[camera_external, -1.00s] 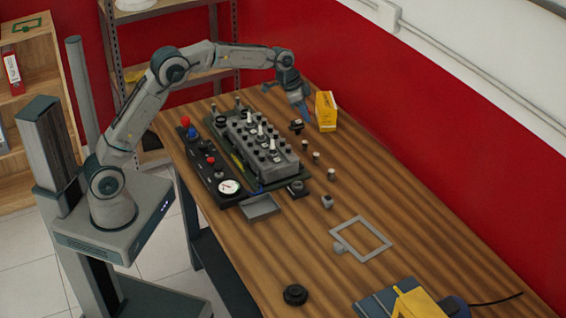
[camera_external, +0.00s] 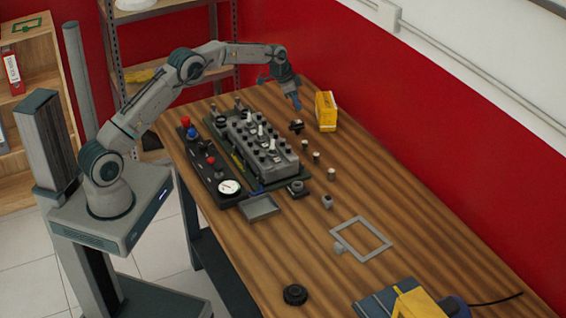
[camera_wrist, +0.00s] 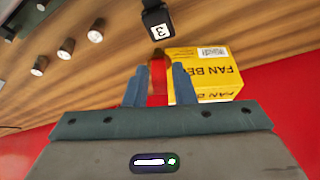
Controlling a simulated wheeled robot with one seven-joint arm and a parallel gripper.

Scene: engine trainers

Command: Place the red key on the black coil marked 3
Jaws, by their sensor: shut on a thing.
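My gripper (camera_wrist: 157,76) is shut on the red key (camera_wrist: 158,88), which shows as a narrow red strip between the blue fingers in the wrist view. The fingers hide part of the key. In the external view my gripper (camera_external: 297,107) is above the far end of the table, and the key cannot be made out there. The black coil marked 3 (camera_wrist: 155,24) lies ahead of the fingertips in the wrist view, its white label showing. In the external view a small black coil (camera_external: 296,126) stands on the table just below my gripper, apart from it.
A yellow fan belt box (camera_external: 326,112) stands right of the coil; it also shows beside the fingers in the wrist view (camera_wrist: 203,65). Several small cylinders (camera_external: 316,157) stand nearby. The grey engine block (camera_external: 262,150) is to the left. A flat grey frame (camera_external: 365,256) lies farther forward.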

